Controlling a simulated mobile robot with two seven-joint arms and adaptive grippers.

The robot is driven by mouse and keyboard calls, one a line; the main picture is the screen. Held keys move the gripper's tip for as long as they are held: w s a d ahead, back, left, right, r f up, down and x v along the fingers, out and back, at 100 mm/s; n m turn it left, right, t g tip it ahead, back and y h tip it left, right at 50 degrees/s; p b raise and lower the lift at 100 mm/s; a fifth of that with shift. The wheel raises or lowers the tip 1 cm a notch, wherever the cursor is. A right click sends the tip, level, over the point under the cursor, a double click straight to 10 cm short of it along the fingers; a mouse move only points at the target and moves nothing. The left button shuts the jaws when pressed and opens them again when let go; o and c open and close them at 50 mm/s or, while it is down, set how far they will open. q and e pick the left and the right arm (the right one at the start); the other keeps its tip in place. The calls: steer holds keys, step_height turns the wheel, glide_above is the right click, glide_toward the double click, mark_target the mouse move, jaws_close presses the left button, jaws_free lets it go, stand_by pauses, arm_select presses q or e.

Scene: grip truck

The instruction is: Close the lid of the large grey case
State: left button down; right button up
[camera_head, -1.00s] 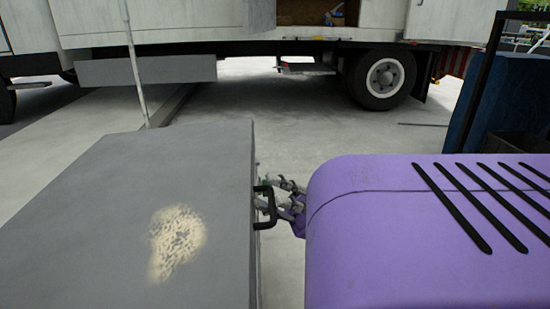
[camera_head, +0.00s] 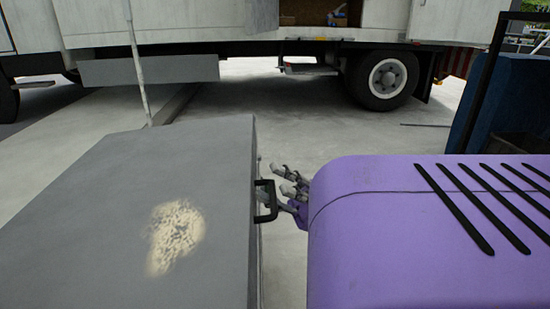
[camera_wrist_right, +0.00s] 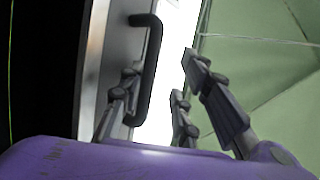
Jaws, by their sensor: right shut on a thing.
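The large grey case (camera_head: 110,215) fills the left front of the head view. Its flat grey upper face has a worn beige patch. A black handle (camera_head: 265,200) sits on its right edge and also shows in the right wrist view (camera_wrist_right: 150,72). The purple housing of my arm hides part of the gripper. The case's lid seam does not show clearly. My left gripper is out of view.
A white truck (camera_head: 190,45) with an open side stands at the back. A thin pole (camera_head: 137,65) rises behind the case. A blue bin (camera_head: 515,100) stands at the right. The concrete floor (camera_head: 290,115) between case and truck is clear.

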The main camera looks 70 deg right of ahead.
steer(key=d+f, duration=0.3)
steer(key=f, duration=0.3)
stand_by(0.6)
stand_by(0.5)
steer(key=shift+d, duration=0.15)
